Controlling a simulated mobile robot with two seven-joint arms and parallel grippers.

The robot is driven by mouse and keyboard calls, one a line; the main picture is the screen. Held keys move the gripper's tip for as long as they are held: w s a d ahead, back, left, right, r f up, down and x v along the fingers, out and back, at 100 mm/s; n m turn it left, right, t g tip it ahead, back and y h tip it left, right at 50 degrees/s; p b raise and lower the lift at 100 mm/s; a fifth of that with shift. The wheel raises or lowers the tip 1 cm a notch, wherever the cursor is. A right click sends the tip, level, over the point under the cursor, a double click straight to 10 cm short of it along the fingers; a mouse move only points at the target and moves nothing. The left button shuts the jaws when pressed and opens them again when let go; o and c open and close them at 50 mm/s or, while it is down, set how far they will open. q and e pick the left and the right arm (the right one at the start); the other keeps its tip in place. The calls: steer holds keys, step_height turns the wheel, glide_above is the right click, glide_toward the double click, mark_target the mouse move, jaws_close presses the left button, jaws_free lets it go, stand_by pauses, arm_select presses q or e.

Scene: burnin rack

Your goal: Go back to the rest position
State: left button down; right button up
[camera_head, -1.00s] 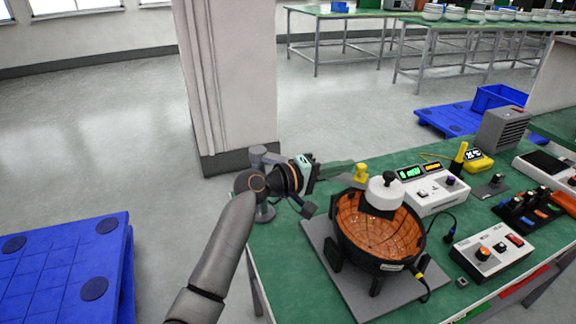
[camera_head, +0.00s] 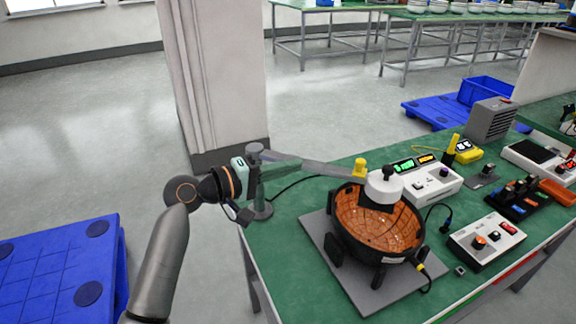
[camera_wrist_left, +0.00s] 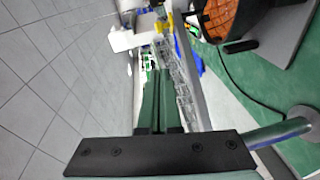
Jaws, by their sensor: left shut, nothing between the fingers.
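My left gripper (camera_head: 298,163) is at the near left corner of the green workbench, with its arm coming up from the bottom left. In the left wrist view its green fingers (camera_wrist_left: 156,98) lie together, shut, with nothing between them. In the head view it overlaps the grey post (camera_head: 257,190) of a jointed arm; I cannot tell the gap between them. My right gripper is not in view.
The jointed arm carries a white head (camera_head: 384,186) over a black bowl with an orange inside (camera_head: 365,225). Control boxes (camera_head: 430,181) stand farther right. A blue pallet (camera_head: 60,270) lies at left; a white pillar (camera_head: 212,80) stands behind. Open floor lies between.

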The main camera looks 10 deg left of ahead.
arm_select(q)
steer(key=s+a+f+y, duration=0.1)
steer(key=s+f+y, duration=0.1)
steer(key=f, duration=0.5)
steer(key=s+a+f+m+y+p, duration=0.1)
steer(key=s+a+f+y, duration=0.1)
steer(key=f, duration=0.5)
steer(key=s+a+f+y, duration=0.2)
steer(key=s+f, duration=0.2)
steer(key=f, duration=0.3)
steer(key=shift+s+f+m+p, duration=0.2)
steer(key=shift+s+m+p, duration=0.15)
steer(key=shift+m+p, duration=0.05)
steer(key=s+a+f+m+g+y, duration=0.1)
steer(key=s+f+m+y, duration=0.1)
steer(key=s+f, duration=0.4)
steer(key=s+a+f+m+y+p, duration=0.1)
steer(key=s+f+m, duration=0.4)
steer(key=s, duration=0.9)
steer(key=shift+s+a+f+g+y, duration=0.35)
steer(key=shift+a+f+g+y, duration=0.05)
steer(key=shift+a+y, duration=0.1)
